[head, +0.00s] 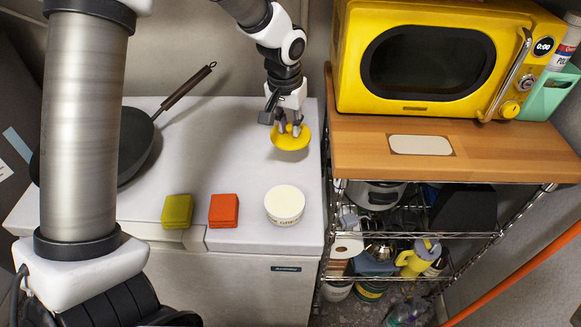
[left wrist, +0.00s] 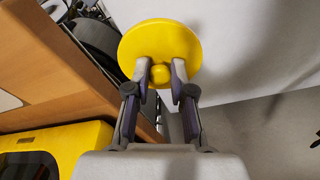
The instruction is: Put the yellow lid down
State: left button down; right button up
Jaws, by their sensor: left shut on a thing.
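The yellow lid (head: 291,140) is a round disc with a knob, near the back right of the white countertop (head: 240,258). My left gripper (head: 290,128) is above the lid with its fingers shut on the knob. The left wrist view shows the lid (left wrist: 160,40) with its knob between the two fingertips of my left gripper (left wrist: 160,76). I cannot tell whether the lid touches the countertop or is just above it. My right gripper is not in view.
A white tub (head: 285,204), an orange block (head: 224,210) and an olive-yellow block (head: 177,211) stand along the front edge. A dark pan (head: 136,145) is at the left. A yellow microwave (head: 430,60) stands on a wooden shelf (head: 500,150) at the right. The countertop's middle is clear.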

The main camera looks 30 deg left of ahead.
aim_at(287, 140)
pick_arm(q)
jog(key=f, duration=0.1)
jog(key=s+f, duration=0.1)
jog(key=f, duration=0.2)
jog(key=shift+s+d, duration=0.25)
jog(key=f, duration=0.7)
jog(key=shift+w+p, duration=0.25)
jog(key=shift+p, duration=0.1)
jog(key=c, duration=1)
grip_release()
jog(key=shift+a+f, duration=0.1)
jog(key=shift+r, duration=0.65)
jog(key=r, duration=0.3)
jog(key=s+r, duration=0.1)
jog(key=r, duration=0.3)
jog(key=s+r+b, duration=0.1)
jog(key=r, duration=0.3)
jog(key=shift+d, duration=0.2)
jog(key=shift+w, duration=0.1)
